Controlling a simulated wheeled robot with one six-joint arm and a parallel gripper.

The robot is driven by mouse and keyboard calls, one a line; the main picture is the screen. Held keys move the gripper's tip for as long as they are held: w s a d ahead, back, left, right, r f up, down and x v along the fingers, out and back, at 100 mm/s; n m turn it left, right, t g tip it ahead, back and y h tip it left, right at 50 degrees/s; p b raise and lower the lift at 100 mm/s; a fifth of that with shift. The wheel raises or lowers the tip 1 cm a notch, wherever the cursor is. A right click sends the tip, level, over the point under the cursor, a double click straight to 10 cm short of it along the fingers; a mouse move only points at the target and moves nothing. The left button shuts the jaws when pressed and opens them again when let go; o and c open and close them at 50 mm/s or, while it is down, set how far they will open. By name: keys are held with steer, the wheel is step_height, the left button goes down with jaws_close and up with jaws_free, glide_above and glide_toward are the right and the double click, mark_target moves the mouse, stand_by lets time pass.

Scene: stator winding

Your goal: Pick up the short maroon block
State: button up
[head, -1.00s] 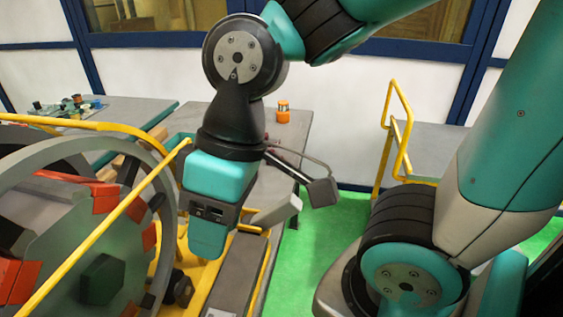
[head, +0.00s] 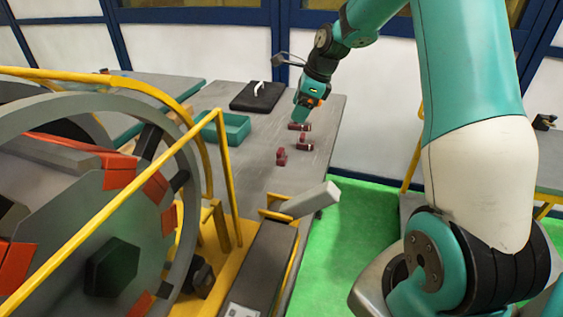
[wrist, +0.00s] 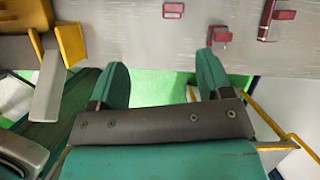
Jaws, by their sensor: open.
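Several maroon blocks lie on the grey table. In the head view, one small block (head: 281,157) is nearest, another (head: 305,143) is just behind it, and a longer dark-ended piece (head: 299,126) lies farthest. The wrist view shows them along the top: a small flat block (wrist: 173,10), one with a dark end (wrist: 221,37), and a long bar (wrist: 266,20) beside a short piece (wrist: 284,14). I cannot tell for sure which is the short one. My gripper (head: 300,114) is above the far blocks; its two green fingers (wrist: 162,72) are apart and empty.
A green open tray (head: 224,127) and a black case (head: 256,96) stand on the table (head: 255,180). A yellow-framed stand with a grey bar (head: 310,200) is at the near edge. The large ring machine with yellow rails (head: 110,230) fills the left.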

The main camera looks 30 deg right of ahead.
steer(key=d+f+m, duration=0.1)
steer(key=d+m, duration=0.1)
steer(key=p, duration=0.2)
glide_toward(282, 150)
steer(key=x, duration=0.5)
steer(key=shift+p+x, duration=1)
steer(key=shift+x, duration=1.65)
steer(key=c, duration=1.2)
jaws_close()
steer(key=shift+r, duration=0.15)
